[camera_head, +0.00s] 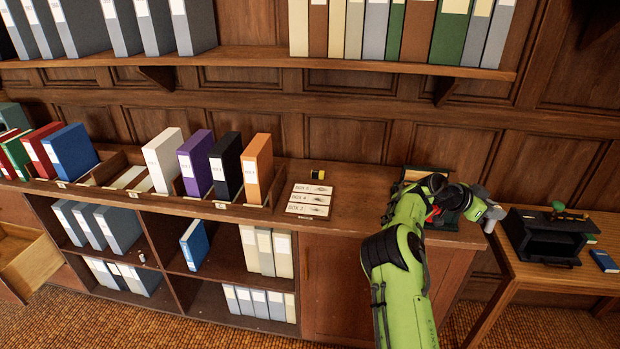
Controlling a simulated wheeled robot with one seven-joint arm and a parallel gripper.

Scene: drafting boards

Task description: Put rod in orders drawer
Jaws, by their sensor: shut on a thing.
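My gripper (489,212) is at the end of my green arm, over the right end of the long wooden cabinet. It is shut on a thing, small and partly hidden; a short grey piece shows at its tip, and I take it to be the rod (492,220). An open, empty-looking wooden drawer (28,262) stands out at the far left, low down and far from my gripper. I cannot read any label on it, so I cannot tell whether it is the orders drawer.
Binders stand in a wooden rack (228,206) on the cabinet top (360,200). A sign board (309,200) and a small yellow-and-black item (317,174) are nearby. A side table (540,270) at right holds a dark box (545,238). A binder shelf (300,58) hangs above.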

